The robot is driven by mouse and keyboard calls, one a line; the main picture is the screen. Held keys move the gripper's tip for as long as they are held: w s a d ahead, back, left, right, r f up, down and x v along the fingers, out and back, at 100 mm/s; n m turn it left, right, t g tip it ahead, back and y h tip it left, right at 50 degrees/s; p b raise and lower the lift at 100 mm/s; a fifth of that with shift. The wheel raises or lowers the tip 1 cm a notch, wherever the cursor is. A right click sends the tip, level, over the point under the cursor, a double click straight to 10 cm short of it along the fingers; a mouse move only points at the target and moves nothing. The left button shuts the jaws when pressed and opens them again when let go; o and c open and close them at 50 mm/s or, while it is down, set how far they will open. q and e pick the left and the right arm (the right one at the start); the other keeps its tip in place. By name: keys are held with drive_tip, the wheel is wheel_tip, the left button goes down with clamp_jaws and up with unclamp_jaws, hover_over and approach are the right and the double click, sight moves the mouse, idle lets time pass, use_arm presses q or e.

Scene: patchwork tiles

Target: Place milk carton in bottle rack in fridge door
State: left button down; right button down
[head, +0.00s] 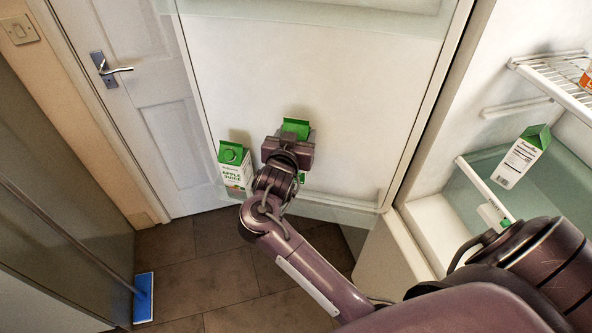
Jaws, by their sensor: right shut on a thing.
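The carton in my right gripper (287,150) shows a green gable top (296,127) above the jaws and a little green below them. My gripper is shut on it and hides most of its body. The carton is in front of the white inner face of the open fridge door, above or at the bottle rack (335,207) along the door's lower part. I cannot tell whether it touches the rack. A white and green apple juice carton (234,168) stands just left of the gripper, at the rack's left end. My left gripper is not in view.
The fridge interior is at the right, with a wire shelf (556,84), a glass-like drawer (470,200) and another green-topped carton (520,156). The door rack right of my gripper looks empty. A blue-headed mop (144,298) stands on the tiled floor at the lower left.

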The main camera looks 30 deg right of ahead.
wheel_tip(320, 180, down, 12)
drive_tip(key=shift+r+p, duration=0.25)
drive_tip(key=shift+p, duration=0.15)
drive_tip(key=shift+f, duration=0.2)
drive_tip(key=shift+f, duration=0.2)
drive_tip(key=shift+c, duration=2.2)
unclamp_jaws()
drive_tip(key=shift+r, duration=0.1)
